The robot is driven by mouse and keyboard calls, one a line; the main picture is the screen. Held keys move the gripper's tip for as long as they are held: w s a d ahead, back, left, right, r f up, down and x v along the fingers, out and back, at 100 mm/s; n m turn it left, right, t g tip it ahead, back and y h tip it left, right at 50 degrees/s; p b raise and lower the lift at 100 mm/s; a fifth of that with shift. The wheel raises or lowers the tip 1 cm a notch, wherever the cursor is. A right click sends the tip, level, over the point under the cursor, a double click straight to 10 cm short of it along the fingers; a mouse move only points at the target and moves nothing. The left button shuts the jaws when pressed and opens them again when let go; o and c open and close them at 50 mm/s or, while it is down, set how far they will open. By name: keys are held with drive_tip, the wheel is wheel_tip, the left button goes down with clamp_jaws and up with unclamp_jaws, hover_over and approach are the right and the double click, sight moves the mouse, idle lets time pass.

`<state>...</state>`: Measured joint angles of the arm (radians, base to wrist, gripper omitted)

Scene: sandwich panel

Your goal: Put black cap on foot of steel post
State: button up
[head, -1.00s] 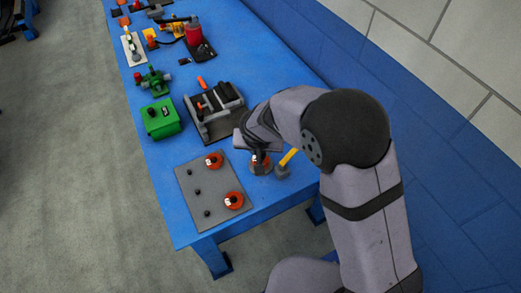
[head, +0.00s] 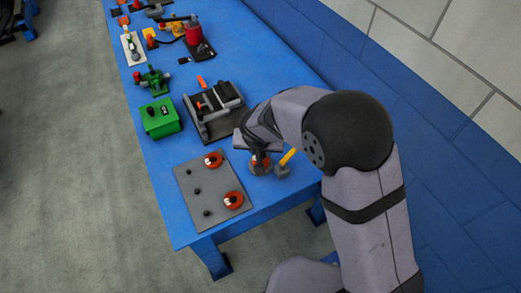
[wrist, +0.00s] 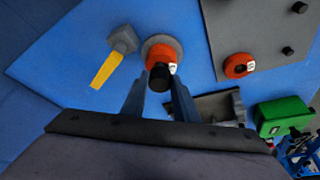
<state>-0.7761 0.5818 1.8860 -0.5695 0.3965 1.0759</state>
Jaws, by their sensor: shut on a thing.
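My gripper (wrist: 160,86) is shut on a black round piece (wrist: 159,77), which I take to be the black cap. It sits in line with a red labelled part (wrist: 163,50) on a grey round base (wrist: 150,43) at the near right of the blue bench. Whether the black piece touches the red part is unclear. In the head view my gripper (head: 261,158) is low over the red part (head: 261,169), and the fingers hide the black piece. I cannot clearly make out a separate steel post.
A grey panel (head: 197,218) with small black pegs and two red labelled discs (head: 233,200) lies left of my gripper. A yellow-handled tool (head: 288,157) lies close to its right. A dark fixture (head: 213,110) and green box (head: 160,117) stand behind on the blue bench (head: 265,190).

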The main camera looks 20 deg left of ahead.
idle(0.4)
drive_tip(key=o, duration=1.5)
drive_tip(key=shift+c, duration=0.2)
drive_tip(key=shift+r, duration=0.1)
drive_tip(key=shift+r+p, duration=2.5)
drive_tip(key=shift+r, duration=1.15)
